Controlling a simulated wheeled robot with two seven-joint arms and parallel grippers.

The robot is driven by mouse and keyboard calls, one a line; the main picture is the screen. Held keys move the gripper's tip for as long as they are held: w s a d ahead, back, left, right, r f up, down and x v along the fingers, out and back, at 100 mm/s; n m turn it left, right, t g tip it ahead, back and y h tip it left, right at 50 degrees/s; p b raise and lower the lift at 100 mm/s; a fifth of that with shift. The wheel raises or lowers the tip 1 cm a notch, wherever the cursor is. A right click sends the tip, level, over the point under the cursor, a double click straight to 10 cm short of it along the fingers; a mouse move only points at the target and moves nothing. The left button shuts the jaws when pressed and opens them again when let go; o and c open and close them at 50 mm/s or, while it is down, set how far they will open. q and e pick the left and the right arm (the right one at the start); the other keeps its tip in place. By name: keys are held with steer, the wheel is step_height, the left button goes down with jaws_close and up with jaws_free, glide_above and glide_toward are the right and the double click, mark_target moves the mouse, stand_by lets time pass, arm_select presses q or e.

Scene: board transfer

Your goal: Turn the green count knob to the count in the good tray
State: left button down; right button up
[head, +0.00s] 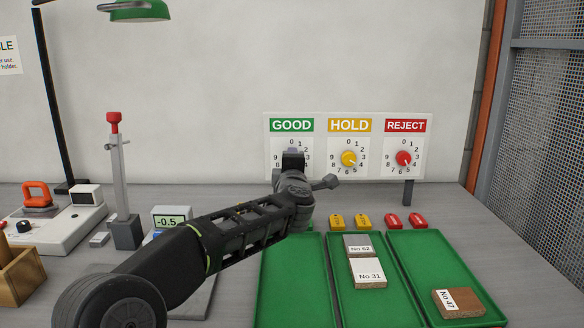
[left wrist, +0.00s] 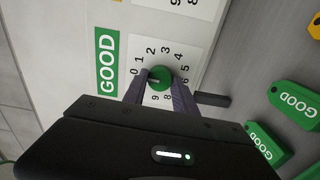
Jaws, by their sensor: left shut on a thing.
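The green count knob (left wrist: 161,79) sits on the white GOOD dial in the left wrist view. Its pale pointer mark appears to lie on the side near 0. My left gripper (left wrist: 158,84) is shut on the knob, one finger on either side. In the head view the left gripper (head: 292,162) covers the knob and the lower middle of the GOOD dial (head: 275,147). The good tray (head: 290,285) is the leftmost green tray. Its visible part is empty; my arm passes over its upper left. My right gripper is not in view.
The yellow HOLD knob (head: 348,159) and red REJECT knob (head: 403,158) are to the right. The hold tray (head: 350,310) bears two boards; the reject tray (head: 425,260) bears one. Yellow and red tags lie behind the trays. A scale display (head: 170,221) is behind my arm.

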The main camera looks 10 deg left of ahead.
arm_select(q)
steer(key=shift+f+n, duration=0.1)
steer(key=shift+n, duration=0.2)
steer(key=c, duration=1)
jaws_free()
steer(key=b+v, duration=0.1)
steer(key=v, duration=0.6)
steer(key=shift+s, duration=0.35)
steer(key=shift+d, duration=0.15)
